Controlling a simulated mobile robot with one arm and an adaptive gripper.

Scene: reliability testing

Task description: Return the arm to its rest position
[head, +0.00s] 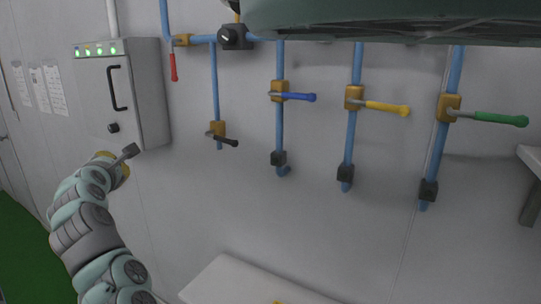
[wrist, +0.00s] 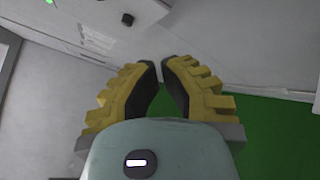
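My arm (head: 85,230) rises at the left of the head view, bent, in front of the grey wall. My gripper (head: 128,152) is at its upper end, just below the control cabinet in the picture. In the wrist view my gripper (wrist: 160,66) has two yellow ribbed fingers with dark inner pads. The fingertips lean towards each other with a narrow gap between them. Nothing is held in the gap; the wall and green floor show behind it.
A grey cabinet (head: 122,95) with a black handle and green lights hangs on the wall. Blue pipes (head: 280,130) with red, black, blue, yellow and green levers are to its right. A pale surface (head: 240,285) is at the bottom. Green floor (head: 18,250) shows at left.

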